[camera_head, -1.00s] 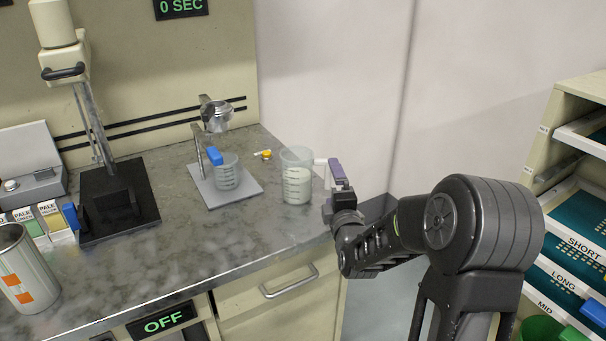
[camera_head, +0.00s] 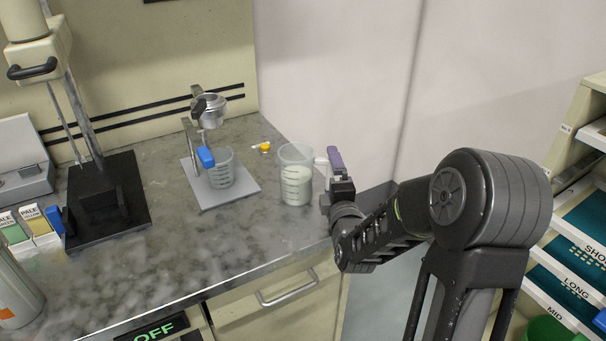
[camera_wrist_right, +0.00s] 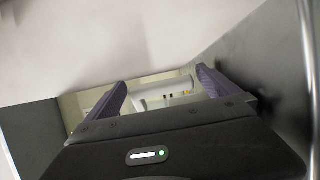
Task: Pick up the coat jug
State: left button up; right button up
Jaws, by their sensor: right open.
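A clear graduated jug (camera_head: 295,178) holding white liquid stands upright near the right end of the grey bench. I take this to be the coat jug. A pale handle shows on its right side. My right gripper (camera_head: 334,160) is beside that handle, at the bench's right edge. In the wrist view its two purple fingers (camera_wrist_right: 162,92) are apart; I cannot make out the jug clearly between them. In the head view I cannot tell whether the fingers touch the handle. My left gripper is not in view.
A smaller clear beaker (camera_head: 221,170) with a blue clip stands on a pale plate (camera_head: 234,194) to the left, below a metal holder. A small yellow-topped item (camera_head: 264,147) lies behind. A black-based stand (camera_head: 128,210) is farther left. Shelves (camera_head: 573,235) stand at the right.

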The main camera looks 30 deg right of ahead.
jog(key=shift+r, duration=0.1)
jog(key=c, duration=2)
